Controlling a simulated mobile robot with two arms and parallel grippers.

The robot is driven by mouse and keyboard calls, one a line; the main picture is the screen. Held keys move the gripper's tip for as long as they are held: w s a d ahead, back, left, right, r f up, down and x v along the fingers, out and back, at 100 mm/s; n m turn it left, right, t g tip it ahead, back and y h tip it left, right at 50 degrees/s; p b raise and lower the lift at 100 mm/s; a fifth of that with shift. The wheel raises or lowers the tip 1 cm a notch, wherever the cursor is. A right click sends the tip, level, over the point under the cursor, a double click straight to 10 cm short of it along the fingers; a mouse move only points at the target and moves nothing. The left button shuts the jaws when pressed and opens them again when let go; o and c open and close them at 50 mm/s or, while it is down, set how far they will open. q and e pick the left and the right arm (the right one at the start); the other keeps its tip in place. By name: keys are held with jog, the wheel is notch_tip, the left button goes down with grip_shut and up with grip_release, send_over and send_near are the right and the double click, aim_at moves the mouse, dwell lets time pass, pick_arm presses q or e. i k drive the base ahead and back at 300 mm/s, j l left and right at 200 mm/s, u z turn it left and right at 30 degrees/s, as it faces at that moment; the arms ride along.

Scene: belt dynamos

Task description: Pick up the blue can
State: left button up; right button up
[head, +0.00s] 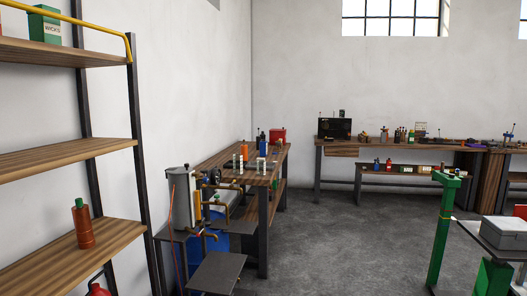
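A small blue container (263,148), which may be the blue can, stands on the far part of the wooden workbench (222,158) along the left wall. It is too small to tell clearly. A larger blue drum (220,250) stands on the floor under the near end of that bench, partly hidden by a dark plate and pipes. Another tiny blue item (376,163) shows on the low shelf at the back wall. Neither of my grippers is in view.
A shelf rack (68,158) with an orange-red bottle (83,224) stands close on the left. A grey tank (183,205) with pipes and a dark platform (217,273) block the near bench end. A green post (443,225) stands right. Open concrete floor (350,245) lies between.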

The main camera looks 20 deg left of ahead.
aim_at(262, 144)
jog(key=i, duration=1.3)
jog(key=i+j+u, duration=0.1)
jog(key=i, duration=1.2)
jog(key=i+u, duration=0.1)
jog(key=i, duration=1.2)
jog(key=i+l, duration=0.2)
jog(key=i, duration=1.05)
jog(key=i+l+u, duration=0.1)
jog(key=i+u, duration=0.35)
jog(key=i+l+u, duration=0.2)
jog(key=i+u, duration=0.2)
jog(key=i+l+u, duration=0.25)
jog(key=u, duration=0.2)
jog(key=i+l+u, duration=0.4)
jog(key=l+u, duration=0.45)
jog(key=i+l, duration=0.05)
jog(key=l, duration=0.1)
